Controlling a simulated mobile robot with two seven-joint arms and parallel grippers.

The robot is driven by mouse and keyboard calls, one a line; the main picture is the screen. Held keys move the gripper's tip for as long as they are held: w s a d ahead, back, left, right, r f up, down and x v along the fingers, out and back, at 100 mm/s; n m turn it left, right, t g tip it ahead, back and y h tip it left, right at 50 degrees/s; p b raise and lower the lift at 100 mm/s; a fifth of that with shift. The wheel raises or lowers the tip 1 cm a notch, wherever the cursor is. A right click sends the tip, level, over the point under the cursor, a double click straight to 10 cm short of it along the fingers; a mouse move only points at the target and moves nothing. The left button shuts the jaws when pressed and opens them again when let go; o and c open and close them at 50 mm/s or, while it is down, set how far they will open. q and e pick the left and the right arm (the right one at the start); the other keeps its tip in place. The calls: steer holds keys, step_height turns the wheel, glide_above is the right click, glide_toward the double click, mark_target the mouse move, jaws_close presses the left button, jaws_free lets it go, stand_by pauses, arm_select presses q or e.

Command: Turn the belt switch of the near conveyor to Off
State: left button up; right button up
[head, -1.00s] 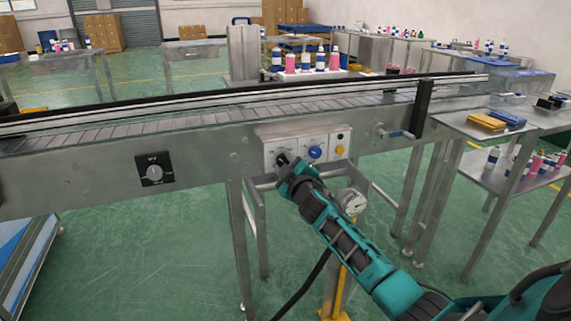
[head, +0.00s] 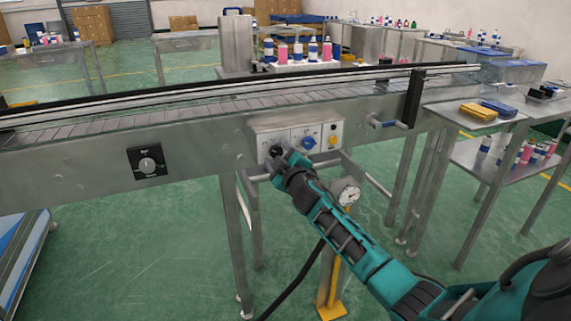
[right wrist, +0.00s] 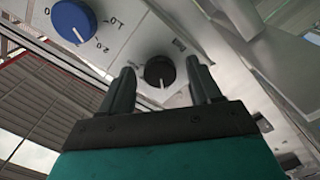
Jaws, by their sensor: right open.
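A light grey control panel (head: 298,137) is mounted on the side of the near conveyor (head: 205,140). It carries a small black knob on its left, a blue knob (head: 309,142) and a yellow button (head: 332,140). My right gripper (head: 277,157) is at the black knob and partly covers it in the head view. In the right wrist view the black knob (right wrist: 159,72) shows between the two open fingertips (right wrist: 162,80), with its white pointer toward the bottom of the picture. I cannot tell whether the fingers touch it. My left gripper is not in view.
A black plate with a grey rotary knob (head: 147,163) is on the conveyor side, left of the panel. A steel table (head: 480,121) stands at the right.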

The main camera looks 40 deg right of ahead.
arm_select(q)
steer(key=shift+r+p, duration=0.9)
arm_select(e)
steer(key=v, duration=1.2)
steer(key=shift+s+a, duration=0.15)
steer(key=shift+s, duration=0.15)
arm_select(q)
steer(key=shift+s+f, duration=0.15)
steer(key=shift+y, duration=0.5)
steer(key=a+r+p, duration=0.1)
steer(key=p, duration=0.1)
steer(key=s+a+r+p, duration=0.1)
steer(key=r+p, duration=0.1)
steer(key=p, duration=0.1)
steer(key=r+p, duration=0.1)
steer(key=p, duration=0.2)
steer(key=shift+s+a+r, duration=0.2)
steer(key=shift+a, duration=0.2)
arm_select(e)
steer(key=s+a+f+m+g+y, duration=0.2)
steer(key=s+a+f, duration=0.4)
steer(key=s+a, duration=0.3)
steer(key=s+a+f+m+g+y, duration=0.2)
steer(key=s+a+f+g+y, duration=0.2)
steer(key=s+a, duration=0.6)
step_height(320, 180, down, 2)
steer(key=shift+s+a+f+m+g, duration=0.15)
steer(key=shift+s+m+g, duration=0.25)
steer(key=shift+s, duration=0.6)
